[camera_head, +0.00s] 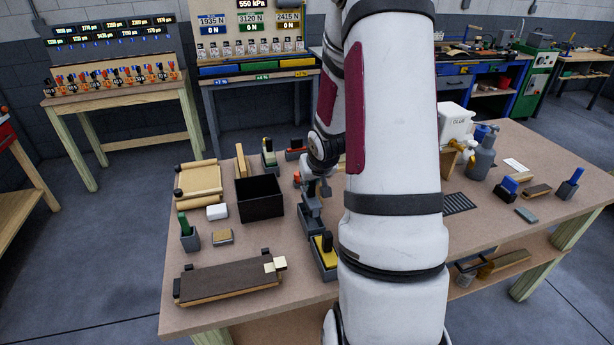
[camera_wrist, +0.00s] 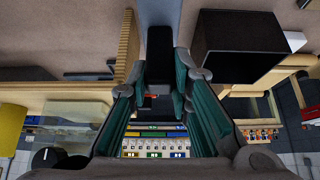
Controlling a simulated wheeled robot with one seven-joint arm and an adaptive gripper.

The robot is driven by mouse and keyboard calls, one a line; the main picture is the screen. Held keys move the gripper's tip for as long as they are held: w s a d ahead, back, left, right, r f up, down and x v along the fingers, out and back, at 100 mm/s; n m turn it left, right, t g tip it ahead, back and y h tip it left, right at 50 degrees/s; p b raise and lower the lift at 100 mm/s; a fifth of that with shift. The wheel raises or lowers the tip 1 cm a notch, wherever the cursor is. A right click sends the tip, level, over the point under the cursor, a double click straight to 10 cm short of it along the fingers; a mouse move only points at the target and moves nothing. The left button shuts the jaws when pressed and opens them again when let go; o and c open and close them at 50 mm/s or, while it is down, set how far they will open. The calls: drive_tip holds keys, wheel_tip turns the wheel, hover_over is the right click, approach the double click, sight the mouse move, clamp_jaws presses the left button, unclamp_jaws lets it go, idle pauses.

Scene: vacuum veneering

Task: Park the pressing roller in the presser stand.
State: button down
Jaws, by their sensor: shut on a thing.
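My gripper (camera_head: 313,184) is over the middle of the workbench, partly hidden by my own arm in the head view. In the wrist view my gripper (camera_wrist: 159,78) has its teal-padded fingers shut on a black handle (camera_wrist: 159,45), which I take to be the pressing roller's. A blue-grey part (camera_wrist: 160,10) shows beyond the handle. In the head view a grey upright piece (camera_head: 312,212) stands directly below the gripper; I cannot tell whether it is the roller or the presser stand. The roller's lower end and its contact with anything are not clear.
A black open box (camera_head: 261,199) is just left of the gripper. A yellow-topped tool in a grey holder (camera_head: 324,258) is in front. A dark board (camera_head: 228,279) lies front left. A glue dispenser (camera_head: 455,125) stands to the right.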

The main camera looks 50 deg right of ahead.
sight(312, 196)
drive_tip(key=shift+f+b, duration=1.1)
drive_tip(key=shift+f, duration=2)
drive_tip(key=c, duration=1.4)
unclamp_jaws()
drive_tip(key=shift+o, duration=0.2)
drive_tip(key=shift+s, duration=0.1)
drive_tip(key=shift+a+r, duration=0.1)
drive_tip(key=v, duration=1.1)
drive_tip(key=shift+s+r, duration=0.15)
drive_tip(key=shift+r, duration=0.2)
drive_tip(key=shift+a, duration=0.1)
